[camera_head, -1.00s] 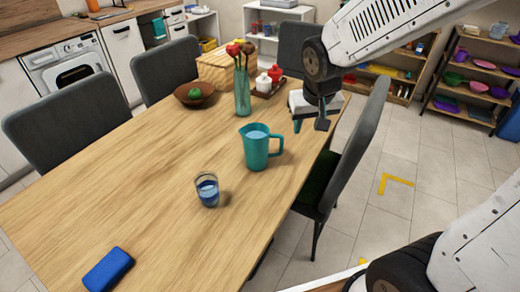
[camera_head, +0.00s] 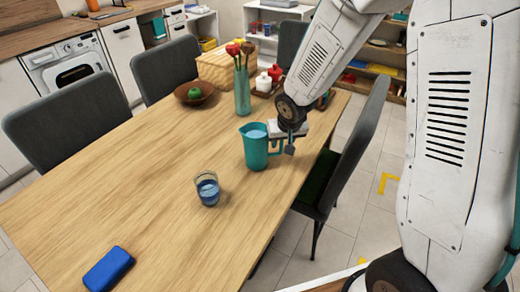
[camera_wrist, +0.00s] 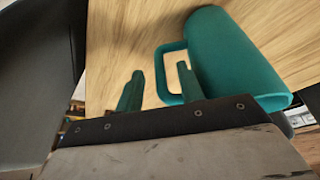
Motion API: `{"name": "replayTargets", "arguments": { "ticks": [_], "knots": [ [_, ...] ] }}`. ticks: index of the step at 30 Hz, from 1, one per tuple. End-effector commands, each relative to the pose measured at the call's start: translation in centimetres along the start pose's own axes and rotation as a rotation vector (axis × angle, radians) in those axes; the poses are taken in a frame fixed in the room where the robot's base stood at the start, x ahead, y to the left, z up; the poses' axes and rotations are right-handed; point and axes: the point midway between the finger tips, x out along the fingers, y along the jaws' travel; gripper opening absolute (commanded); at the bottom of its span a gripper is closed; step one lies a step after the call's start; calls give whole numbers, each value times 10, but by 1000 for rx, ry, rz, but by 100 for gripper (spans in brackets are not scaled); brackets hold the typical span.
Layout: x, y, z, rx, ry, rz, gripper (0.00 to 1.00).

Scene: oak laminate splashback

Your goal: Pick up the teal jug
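The teal jug (camera_head: 255,148) stands upright on the wooden table (camera_head: 150,185), near its right edge, with its handle toward the right. It holds something pale blue. My gripper (camera_head: 282,146) is at the handle side of the jug. In the wrist view, the jug (camera_wrist: 232,58) is at the upper right and its handle (camera_wrist: 160,72) points left. The two teal fingers of my gripper (camera_wrist: 160,82) are spread apart, with the handle's outer end by the gap between them. I cannot tell whether either finger touches the handle.
A glass of blue liquid (camera_head: 207,188) stands in front of the jug. A bowl (camera_head: 194,94) and a blue case (camera_head: 108,269) are farther left. A grey chair (camera_head: 355,145) stands at the right edge.

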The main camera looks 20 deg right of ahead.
Motion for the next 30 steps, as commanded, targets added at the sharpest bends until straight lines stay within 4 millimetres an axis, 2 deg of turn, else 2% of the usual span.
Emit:
{"name": "replayTargets", "arguments": {
  "ticks": [3,10,11,12,15,30],
  "knots": [
    [10,0,0,-1,-1,-1,38],
    [11,0,0,0,0,-1,38],
    [11,0,0,0,0,-1,35],
    [11,0,0,0,0,-1,24],
    [11,0,0,0,0,-1,0],
    [11,0,0,0,0,-1,0]
  ]
}}
